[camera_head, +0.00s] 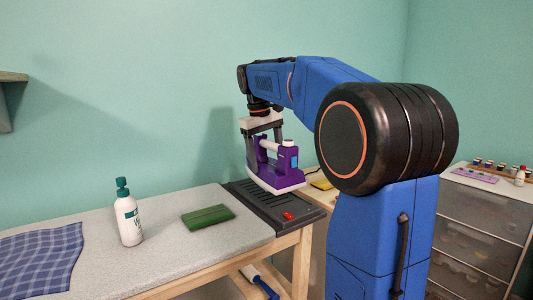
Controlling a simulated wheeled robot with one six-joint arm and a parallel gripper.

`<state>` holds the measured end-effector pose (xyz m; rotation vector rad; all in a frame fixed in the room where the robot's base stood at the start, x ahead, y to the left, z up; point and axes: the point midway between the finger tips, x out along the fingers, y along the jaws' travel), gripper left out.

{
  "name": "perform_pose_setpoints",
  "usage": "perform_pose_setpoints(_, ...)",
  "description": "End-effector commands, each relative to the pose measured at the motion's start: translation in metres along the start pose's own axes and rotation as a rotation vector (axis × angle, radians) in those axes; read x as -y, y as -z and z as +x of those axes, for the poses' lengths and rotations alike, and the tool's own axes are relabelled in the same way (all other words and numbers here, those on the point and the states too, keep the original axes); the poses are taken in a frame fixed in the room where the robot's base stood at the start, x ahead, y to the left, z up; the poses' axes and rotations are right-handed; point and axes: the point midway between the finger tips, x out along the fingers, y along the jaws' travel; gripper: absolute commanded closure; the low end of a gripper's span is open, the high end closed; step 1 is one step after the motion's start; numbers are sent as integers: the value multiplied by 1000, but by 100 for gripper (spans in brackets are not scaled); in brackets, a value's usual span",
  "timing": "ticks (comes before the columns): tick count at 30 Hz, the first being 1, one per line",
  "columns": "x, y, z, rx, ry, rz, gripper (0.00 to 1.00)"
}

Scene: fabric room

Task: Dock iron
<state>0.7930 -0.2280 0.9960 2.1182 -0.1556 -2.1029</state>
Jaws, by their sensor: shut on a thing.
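The iron (273,176) is purple with a white soleplate and a light handle. My gripper (262,140) points down from above and is shut on the iron's handle. The iron is over the dock (258,206), a dark grey ribbed tray with a red button at the right end of the table. The iron's lower edge overlaps the dock in the picture; I cannot tell whether it touches it or hangs just above. The dock's far right part is hidden behind the iron.
A drawer unit (482,222) stands at right. A wall shelf (12,78) is at upper left.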

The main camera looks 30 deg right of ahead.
Motion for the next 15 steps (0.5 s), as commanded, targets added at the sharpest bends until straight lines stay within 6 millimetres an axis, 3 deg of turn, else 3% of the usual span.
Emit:
perform_pose_setpoints(8,2,0,11,-3,-1,1,91)
perform_pose_setpoints(15,7,0,37,-2,-1,0,91)
